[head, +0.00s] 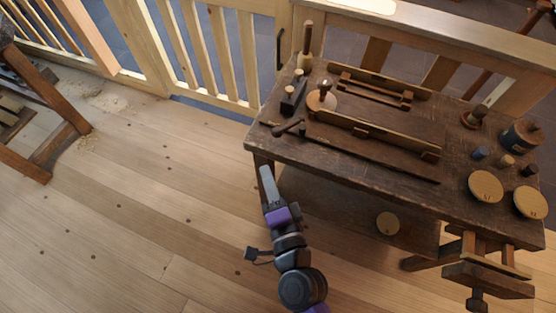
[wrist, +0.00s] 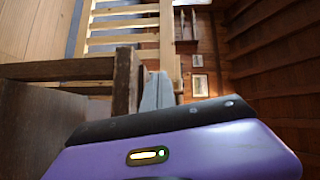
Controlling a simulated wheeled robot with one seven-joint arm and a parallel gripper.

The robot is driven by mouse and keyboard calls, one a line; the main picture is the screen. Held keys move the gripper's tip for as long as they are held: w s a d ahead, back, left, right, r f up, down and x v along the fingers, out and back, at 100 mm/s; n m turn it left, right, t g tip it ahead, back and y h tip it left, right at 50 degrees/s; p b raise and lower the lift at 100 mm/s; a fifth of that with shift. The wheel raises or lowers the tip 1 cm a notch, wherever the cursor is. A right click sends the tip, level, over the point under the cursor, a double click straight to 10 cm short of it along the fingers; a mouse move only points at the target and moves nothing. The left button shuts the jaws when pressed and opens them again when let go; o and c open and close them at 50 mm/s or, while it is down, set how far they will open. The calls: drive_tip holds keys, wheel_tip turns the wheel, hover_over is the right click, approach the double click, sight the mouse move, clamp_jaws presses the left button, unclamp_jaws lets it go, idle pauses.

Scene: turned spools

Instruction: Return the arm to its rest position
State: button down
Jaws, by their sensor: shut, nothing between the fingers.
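My gripper (head: 265,174) is shut and empty. In the head view it is at the end of my arm, in front of the left end of the dark workbench (head: 262,146), near its front left leg and over the floor. I cannot tell from this view how far it is from the bench. In the wrist view my grey fingers (wrist: 158,88) are together, with a dark wooden post (wrist: 126,82) just to their left.
The bench top carries a wooden tray (head: 375,140), a pale knobbed piece (head: 321,100), a dark rod (head: 390,165), round discs (head: 486,186) and several small turned pieces. A vise (head: 488,280) juts out at front right. The plank floor (head: 150,200) left of my arm is clear.

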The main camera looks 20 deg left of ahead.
drive_tip(key=shift+s+a, duration=0.2)
drive_tip(key=shift+s, duration=0.6)
drive_tip(key=s+d+r+n+t+h, duration=0.2)
drive_tip(key=s+d+r+n+h, duration=0.15)
drive_tip(key=d, duration=0.65)
drive_tip(key=s+d+r+n+t+h, duration=0.2)
drive_tip(key=s+d+r, duration=0.15)
drive_tip(key=d, duration=0.65)
drive_tip(key=s+d+r+n+g+h, duration=0.2)
drive_tip(key=s+d+h, duration=0.3)
drive_tip(key=s+d, duration=0.8)
drive_tip(key=s+n+g, duration=0.1)
drive_tip(key=s, duration=0.2)
drive_tip(key=shift+d, duration=0.35)
